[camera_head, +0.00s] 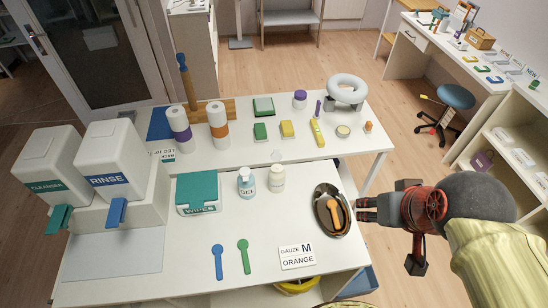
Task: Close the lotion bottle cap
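No readable label marks a lotion bottle. Two small bottles stand upright side by side on the near white table: one with a pale blue label reading GEL (246,184) and a plain cream-white one (277,180). A small pale round piece (277,155) shows just behind the white bottle; I cannot tell whether it is a cap or joined to it. My gripper (361,209) is at the table's right side, fingers pointing left, well apart from both bottles. Its finger gap is too small to judge, and I see nothing held.
A metal dish (322,222) with an orange-handled item lies between my gripper and the bottles. A teal wipes box (198,193) stands left of the bottles. Blue (218,262) and green (244,256) spoons and a label card (297,256) lie in front.

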